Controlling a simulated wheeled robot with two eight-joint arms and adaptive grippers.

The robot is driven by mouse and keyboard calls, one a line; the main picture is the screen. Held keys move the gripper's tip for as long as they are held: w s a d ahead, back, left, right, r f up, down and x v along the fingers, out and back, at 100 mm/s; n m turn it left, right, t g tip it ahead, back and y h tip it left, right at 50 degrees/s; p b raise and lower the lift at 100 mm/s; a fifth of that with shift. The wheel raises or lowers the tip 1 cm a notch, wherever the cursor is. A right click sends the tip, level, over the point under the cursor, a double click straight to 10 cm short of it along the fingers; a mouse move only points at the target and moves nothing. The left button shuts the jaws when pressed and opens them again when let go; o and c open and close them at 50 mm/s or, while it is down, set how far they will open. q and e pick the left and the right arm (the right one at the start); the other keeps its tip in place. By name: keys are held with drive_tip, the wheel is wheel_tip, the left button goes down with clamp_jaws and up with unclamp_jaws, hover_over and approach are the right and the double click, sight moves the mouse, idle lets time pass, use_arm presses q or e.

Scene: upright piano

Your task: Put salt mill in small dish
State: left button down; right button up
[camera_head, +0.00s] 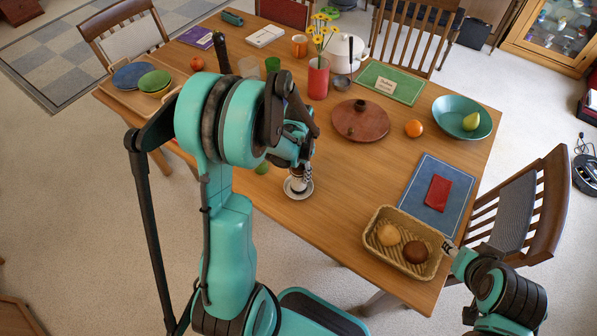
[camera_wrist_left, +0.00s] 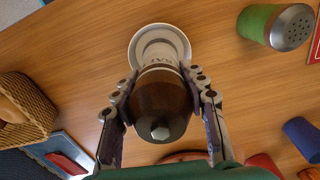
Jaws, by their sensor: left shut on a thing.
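The salt mill (camera_wrist_left: 160,100), with a dark brown top, a metal knob and a pale lettered body, is between the fingers of my left gripper (camera_wrist_left: 160,97). The left gripper (camera_head: 303,165) is shut on it. The small dish (camera_wrist_left: 184,38) is white and round, directly under the mill. In the head view, the lower end of the salt mill (camera_head: 298,183) shows within the rim of the small dish (camera_head: 304,195). I cannot tell whether its base touches the dish. My right gripper (camera_head: 450,247) is beside the basket; its finger opening is unclear.
A wicker basket (camera_head: 374,247) with two bread rolls stands at the near right corner. A green shaker with a metal top (camera_wrist_left: 275,25) stands near the dish. A round brown board (camera_head: 370,125) lies farther back. Bare wood lies right of the dish.

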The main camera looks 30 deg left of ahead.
use_arm(q)
drive_tip(key=shift+f, duration=0.15)
drive_tip(key=c, duration=0.9)
unclamp_jaws()
drive_tip(key=shift+o, duration=0.2)
